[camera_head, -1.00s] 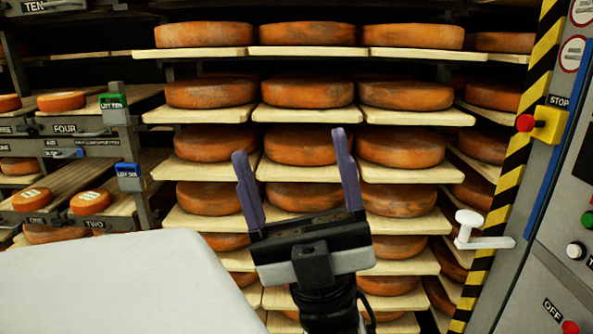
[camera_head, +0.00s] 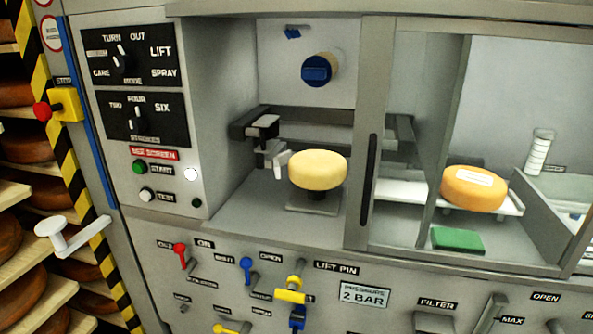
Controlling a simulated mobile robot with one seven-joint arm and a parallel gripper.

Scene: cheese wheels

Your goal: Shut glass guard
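The glass guard (camera_head: 356,215) is a grey-framed sliding pane on the front of the machine, with a long black vertical handle (camera_head: 371,180) near its left edge. It stands to the right, so the left bay is open at the front. In that bay a pale yellow cheese wheel (camera_head: 318,169) sits on a small pedestal, beside a dark clamp-like arm of the machine (camera_head: 268,142). An orange cheese wheel (camera_head: 473,188) with a white label lies on a white support in the right bay. My gripper is not in view now.
A control panel (camera_head: 131,60) with dials and buttons is left of the bay. Levers, including a red one (camera_head: 182,256) and a yellow one (camera_head: 290,290), project below. A white crank (camera_head: 70,236) and a red-topped stop button (camera_head: 55,107) project at the left.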

